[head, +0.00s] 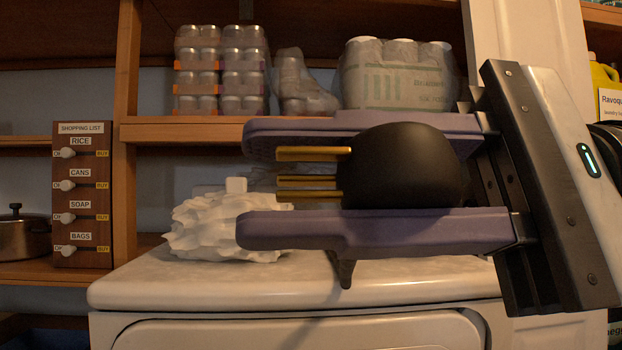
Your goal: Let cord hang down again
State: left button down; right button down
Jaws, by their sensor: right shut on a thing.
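My right gripper (290,183) comes in from the right, with one purple finger above the other. It is shut on a black plug (403,166) with gold prongs pointing left. The plug is held in the air in front of the white appliance top. A short dark piece (345,272) shows just below the lower finger; I cannot tell if it is part of the cord. The rest of the cord is hidden or out of view. My left gripper is not in view.
A white appliance (290,287) stands below, with a crumpled white bundle (225,222) on top. Wooden shelves behind hold stacked cans (220,70) and wrapped bottles (398,75). A shopping list board (82,194) and a pot (22,235) are at left.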

dwell(0.3)
jog(key=c, duration=1.4)
grip_release()
jog(key=d, duration=1)
jog(key=shift+d, duration=0.2)
